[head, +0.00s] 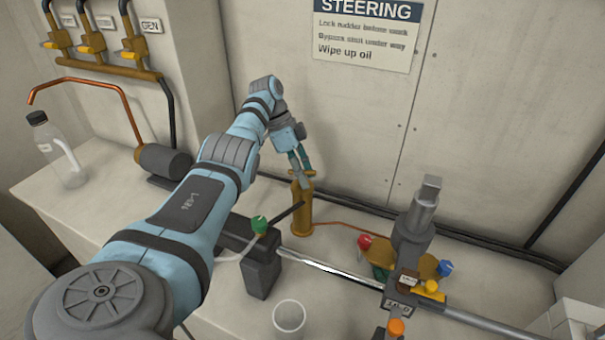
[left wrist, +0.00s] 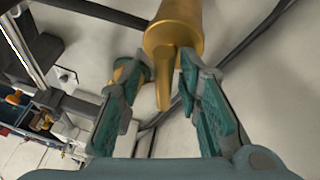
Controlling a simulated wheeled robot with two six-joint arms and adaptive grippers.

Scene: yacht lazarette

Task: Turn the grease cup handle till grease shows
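The grease cup looks to be the upright brass cylinder (head: 301,212) by the back wall, with a thin copper pipe leading right from its foot. In the left wrist view its brass body (left wrist: 178,35) is close, and a narrow brass handle (left wrist: 165,82) sticks out between my fingers. My left gripper (head: 303,172) is over the top of the cup, fingers pointing down. Its green-padded fingers (left wrist: 160,80) are apart, with the handle between them, nearer the right-hand finger; a gap shows on the left side. I see no grease. My right gripper is out of view.
A grey post (head: 415,215) with brass flange and coloured caps stands to the right. A steel rod (head: 325,265) runs in front of the cup from a dark block (head: 261,270). A clear cup (head: 289,317) is at the front, a bottle (head: 60,155) at left.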

